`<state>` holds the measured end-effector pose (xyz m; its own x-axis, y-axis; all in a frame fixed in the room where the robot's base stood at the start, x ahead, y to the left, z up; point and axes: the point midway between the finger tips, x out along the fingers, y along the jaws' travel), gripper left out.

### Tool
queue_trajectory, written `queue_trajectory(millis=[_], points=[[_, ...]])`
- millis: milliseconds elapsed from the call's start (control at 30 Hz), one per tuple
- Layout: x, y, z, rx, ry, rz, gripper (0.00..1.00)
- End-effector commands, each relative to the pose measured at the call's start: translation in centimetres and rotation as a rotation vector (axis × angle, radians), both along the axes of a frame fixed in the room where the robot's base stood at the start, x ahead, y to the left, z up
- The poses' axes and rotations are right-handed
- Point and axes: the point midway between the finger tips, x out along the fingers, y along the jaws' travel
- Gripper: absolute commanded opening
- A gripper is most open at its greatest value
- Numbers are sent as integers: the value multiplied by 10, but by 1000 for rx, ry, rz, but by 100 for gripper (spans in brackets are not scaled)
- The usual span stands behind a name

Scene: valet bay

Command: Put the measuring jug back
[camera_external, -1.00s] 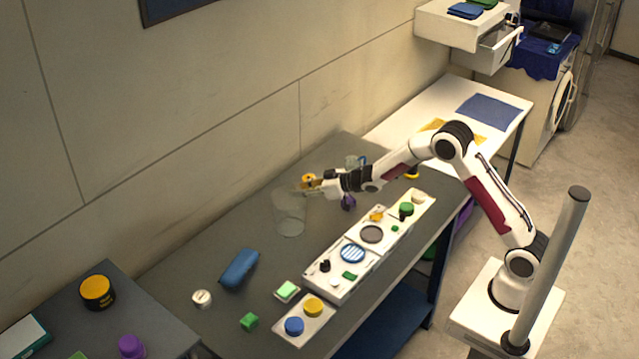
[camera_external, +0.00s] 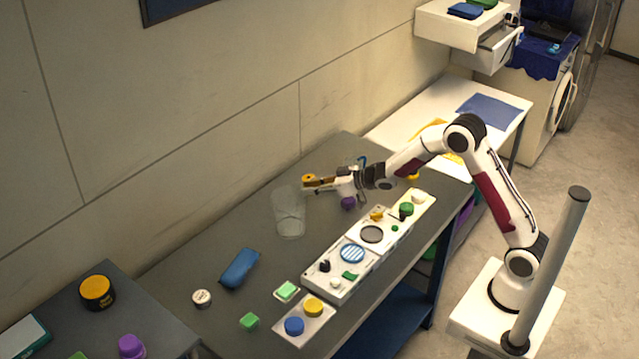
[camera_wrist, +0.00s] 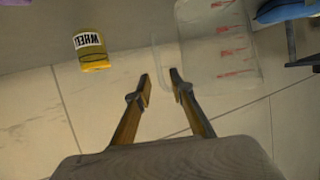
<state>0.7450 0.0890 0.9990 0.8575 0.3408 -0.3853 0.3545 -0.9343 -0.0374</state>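The measuring jug (camera_external: 289,213) is clear and stands upright on the grey workbench, left of and below my gripper in the external view. In the wrist view the jug (camera_wrist: 222,55) shows red graduation marks at the upper right. A clear curved part, perhaps its handle, lies just beyond my fingertips. My gripper (camera_external: 308,186) is near the jug's rim. In the wrist view my gripper (camera_wrist: 161,80) has its two fingers apart with nothing held between them. Whether a fingertip touches the jug is hard to tell.
A yellow can (camera_wrist: 91,50) lettered "WHEEL" is left of my fingers. A panel with round inserts (camera_external: 340,283) lies along the bench's front edge. A blue case (camera_external: 239,268) lies left of the jug. A purple item (camera_external: 348,203) sits below my wrist. Bare bench surrounds the jug's left side.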

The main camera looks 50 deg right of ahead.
Motion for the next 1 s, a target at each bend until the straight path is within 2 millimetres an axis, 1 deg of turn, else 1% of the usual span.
queue_trajectory(millis=[33,300,533,733,1000], points=[[-6,-3,3,0,0,-1,22],[-33,-13,15,-1,0,0,22],[-53,-21,24,0,0,0,22],[-62,-24,28,0,0,1,22],[-64,-25,28,0,0,1,22]])
